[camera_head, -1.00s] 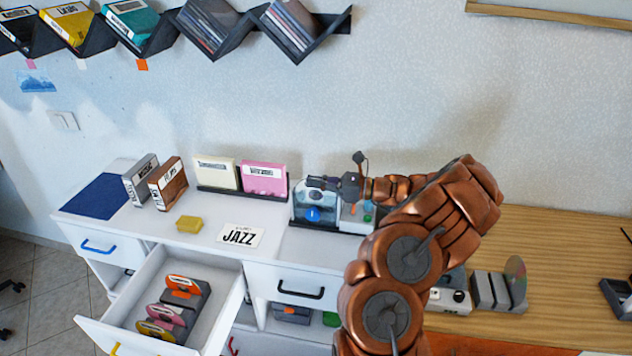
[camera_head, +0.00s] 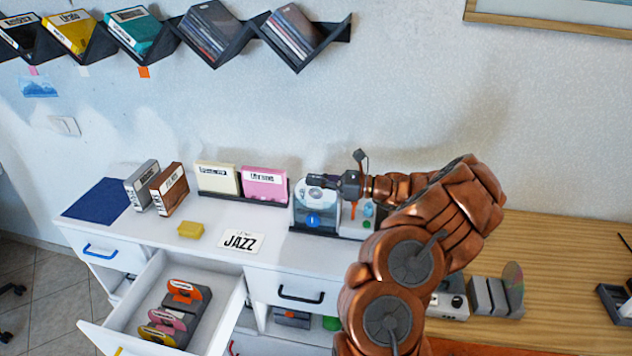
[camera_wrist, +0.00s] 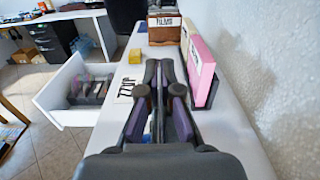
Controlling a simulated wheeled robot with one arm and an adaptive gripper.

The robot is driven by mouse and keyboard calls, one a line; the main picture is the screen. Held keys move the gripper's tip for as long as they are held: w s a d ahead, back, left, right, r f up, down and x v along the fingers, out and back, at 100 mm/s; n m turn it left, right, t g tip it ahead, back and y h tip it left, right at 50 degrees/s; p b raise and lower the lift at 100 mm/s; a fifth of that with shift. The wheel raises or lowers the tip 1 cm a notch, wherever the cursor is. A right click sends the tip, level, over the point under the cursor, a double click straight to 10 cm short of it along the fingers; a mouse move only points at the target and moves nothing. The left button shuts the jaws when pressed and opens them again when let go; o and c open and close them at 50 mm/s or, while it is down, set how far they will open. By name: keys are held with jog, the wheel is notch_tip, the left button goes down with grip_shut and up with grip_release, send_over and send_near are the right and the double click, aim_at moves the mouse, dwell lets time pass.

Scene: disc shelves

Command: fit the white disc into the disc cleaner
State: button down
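The disc cleaner (camera_head: 300,218) is a small pale unit with a blue round mark on its front, standing on the white desktop near the wall. A pale rounded shape (camera_head: 313,197) shows at its upper part; it may be the white disc, but I cannot tell surely. My gripper (camera_head: 318,181) is at the top of the cleaner, reaching in from the right and pointing left. In the wrist view, my gripper's dark fingertips (camera_wrist: 159,68) lie close together with a narrow gap. No disc shows clearly between them, so their grip is unclear.
A cream box (camera_head: 217,178) and a pink box (camera_head: 264,184) stand in a dark rack left of the cleaner. A JAZZ card (camera_head: 241,241) and yellow block (camera_head: 190,230) lie in front. Zigzag shelves (camera_head: 214,62) hang above.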

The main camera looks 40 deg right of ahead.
jog(key=shift+r+p, duration=0.6)
jog(key=shift+r, duration=0.55)
jog(key=shift+p, duration=0.35)
dwell(1.2)
jog(key=shift+f+b, duration=1.2)
jog(key=shift+f, duration=1.4)
jog(key=c, duration=1.2)
grip_release()
jog(key=shift+c, duration=0.2)
jog(key=v, duration=1.2)
